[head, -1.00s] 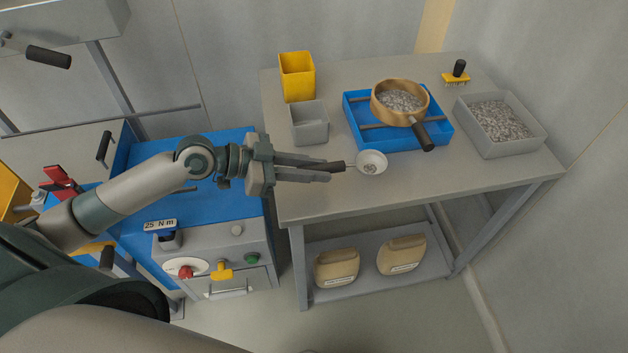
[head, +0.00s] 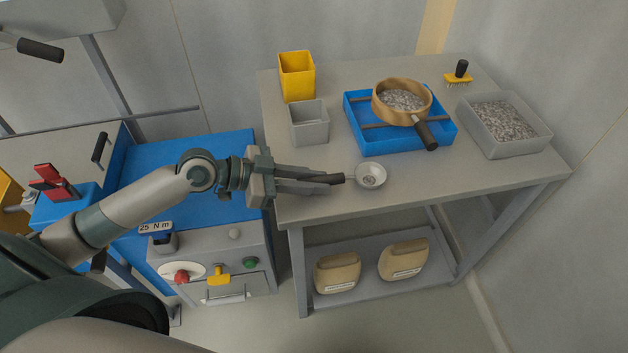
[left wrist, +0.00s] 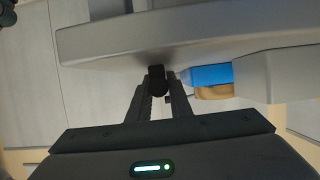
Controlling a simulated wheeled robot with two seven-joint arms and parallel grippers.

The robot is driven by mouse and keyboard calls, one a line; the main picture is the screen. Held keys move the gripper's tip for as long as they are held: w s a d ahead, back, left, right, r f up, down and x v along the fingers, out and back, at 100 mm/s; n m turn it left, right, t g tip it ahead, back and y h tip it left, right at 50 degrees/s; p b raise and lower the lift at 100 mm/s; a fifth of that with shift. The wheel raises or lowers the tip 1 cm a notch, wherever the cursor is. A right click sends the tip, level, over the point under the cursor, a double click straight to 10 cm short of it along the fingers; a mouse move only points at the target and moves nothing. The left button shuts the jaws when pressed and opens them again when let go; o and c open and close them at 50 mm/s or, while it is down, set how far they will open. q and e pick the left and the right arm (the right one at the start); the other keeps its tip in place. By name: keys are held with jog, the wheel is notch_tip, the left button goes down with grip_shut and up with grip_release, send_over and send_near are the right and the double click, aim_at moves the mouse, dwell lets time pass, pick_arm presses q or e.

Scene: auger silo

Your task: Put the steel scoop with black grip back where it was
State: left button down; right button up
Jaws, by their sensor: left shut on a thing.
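The steel scoop (head: 371,176) has a round bowl with a little grey material in it and a black grip (head: 330,179). My left gripper (head: 318,181) is shut on the black grip, with the bowl pointing right. The scoop is over the front left part of the grey table (head: 400,190); I cannot tell whether it touches the top. In the left wrist view the fingers (left wrist: 160,95) close around the dark end of the grip (left wrist: 157,73). My right gripper is not in view.
A grey bin (head: 309,124) and a yellow bin (head: 297,77) stand at the back left. A blue tray (head: 390,145) holds a wooden sieve (head: 402,100). The front right of the tabletop is clear.

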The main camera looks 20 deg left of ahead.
pick_arm(q)
jog(key=shift+f, duration=0.1)
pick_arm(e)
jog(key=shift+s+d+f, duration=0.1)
pick_arm(q)
jog(key=c, duration=1.6)
grip_release()
jog(key=shift+r, duration=0.2)
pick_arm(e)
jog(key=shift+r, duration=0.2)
